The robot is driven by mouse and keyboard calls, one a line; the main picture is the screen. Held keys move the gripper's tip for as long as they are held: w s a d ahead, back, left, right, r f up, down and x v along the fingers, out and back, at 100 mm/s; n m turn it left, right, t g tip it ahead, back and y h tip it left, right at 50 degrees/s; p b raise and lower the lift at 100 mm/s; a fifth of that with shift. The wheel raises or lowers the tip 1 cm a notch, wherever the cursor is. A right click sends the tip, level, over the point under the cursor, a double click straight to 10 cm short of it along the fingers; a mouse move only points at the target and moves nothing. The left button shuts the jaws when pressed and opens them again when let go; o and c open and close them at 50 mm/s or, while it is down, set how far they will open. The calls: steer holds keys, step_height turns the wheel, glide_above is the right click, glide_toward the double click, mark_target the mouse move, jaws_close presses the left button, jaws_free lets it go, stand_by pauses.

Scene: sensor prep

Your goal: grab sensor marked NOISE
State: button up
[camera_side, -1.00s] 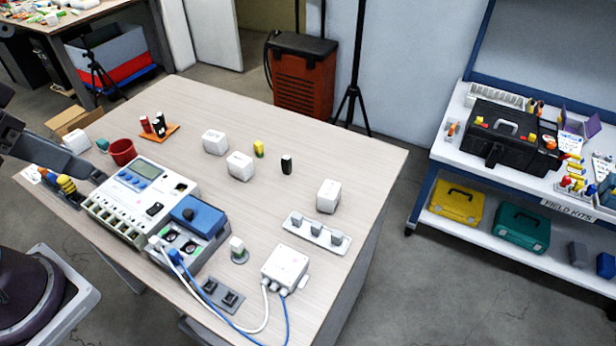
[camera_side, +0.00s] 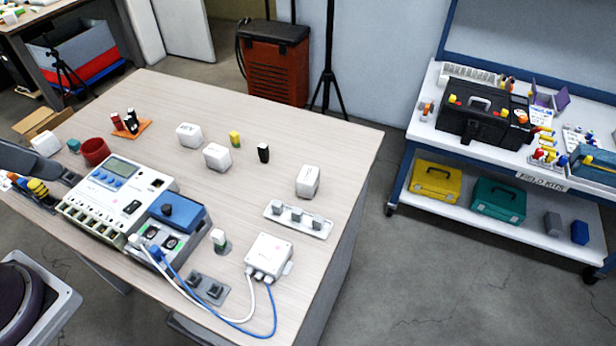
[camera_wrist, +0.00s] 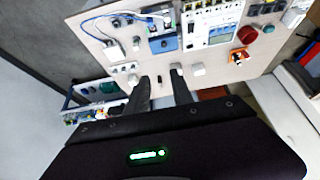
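Several white box-shaped blocks stand on the table: one at the back (camera_side: 189,135) with faint dark lettering, one just in front of it (camera_side: 217,157), one to the right (camera_side: 308,181), and one at the far left (camera_side: 47,144). I cannot read NOISE on any of them. In the wrist view, one white block (camera_wrist: 198,70) lies right of the fingers and another (camera_wrist: 133,80) left of them. My gripper (camera_wrist: 160,77) is open and empty, its fingers apart above the table side.
A cabled white box (camera_side: 269,257) and a tray of grey pieces (camera_side: 299,220) stand nearer the right edge. Small black (camera_side: 263,153) and yellow (camera_side: 235,139) pieces stand upright near the blocks.

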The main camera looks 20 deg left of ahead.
stand_by(0.4)
steer(key=o, duration=1.1)
steer(key=shift+c, duration=0.2)
